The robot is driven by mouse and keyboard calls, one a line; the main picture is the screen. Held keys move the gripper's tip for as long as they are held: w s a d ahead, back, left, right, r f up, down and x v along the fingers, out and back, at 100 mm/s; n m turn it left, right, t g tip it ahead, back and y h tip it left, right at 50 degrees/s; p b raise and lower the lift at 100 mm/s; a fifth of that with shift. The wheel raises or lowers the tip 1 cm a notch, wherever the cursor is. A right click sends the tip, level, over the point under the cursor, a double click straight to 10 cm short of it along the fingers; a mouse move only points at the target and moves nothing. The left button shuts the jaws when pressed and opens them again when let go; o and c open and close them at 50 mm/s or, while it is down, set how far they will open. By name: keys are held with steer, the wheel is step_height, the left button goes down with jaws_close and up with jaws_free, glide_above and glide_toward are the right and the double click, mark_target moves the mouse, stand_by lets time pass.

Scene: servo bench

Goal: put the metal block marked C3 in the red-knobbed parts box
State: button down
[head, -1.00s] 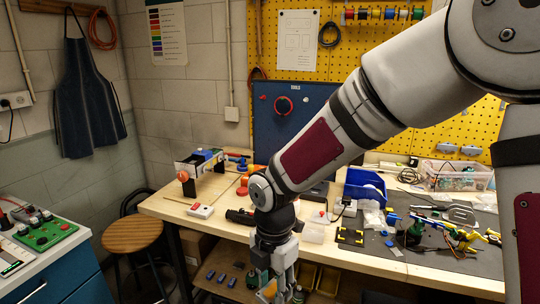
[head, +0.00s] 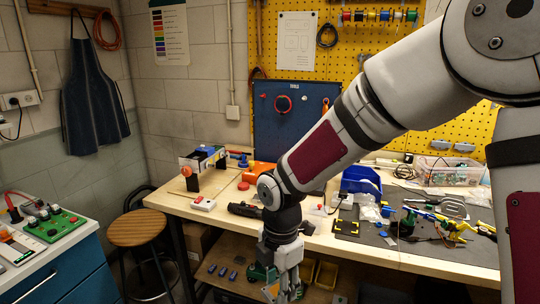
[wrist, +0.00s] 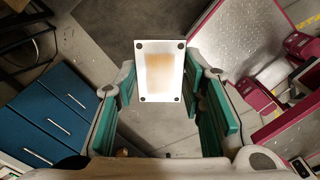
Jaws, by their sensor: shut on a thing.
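My gripper (head: 280,284) hangs low in front of the workbench, its fingers pointing down. In the wrist view its green-padded fingers (wrist: 164,105) are shut on a pale rectangular block (wrist: 172,48) with dark dots at its corners. The block's face shows a blurry orange-brown patch, perhaps a reflection; no C3 mark is readable. In the head view only a small orange-tinted bit of the held block shows at the fingertips. I cannot pick out a red-knobbed parts box for certain in either view.
Below is a shelf with small bins. A stool (head: 138,228) and blue cabinet (head: 75,278) stand left.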

steer(key=shift+w+d+f+m, duration=0.25)
steer(key=shift+w+d+m, duration=0.15)
steer(key=shift+m, duration=0.4)
steer(key=w+d+f+m, duration=0.3)
steer(key=d+m, duration=0.5)
steer(key=m, duration=0.3)
steer(key=w+d+f+m, duration=0.4)
steer(key=d+m, duration=0.4)
steer(key=m, duration=0.4)
steer(key=shift+w+m, duration=0.3)
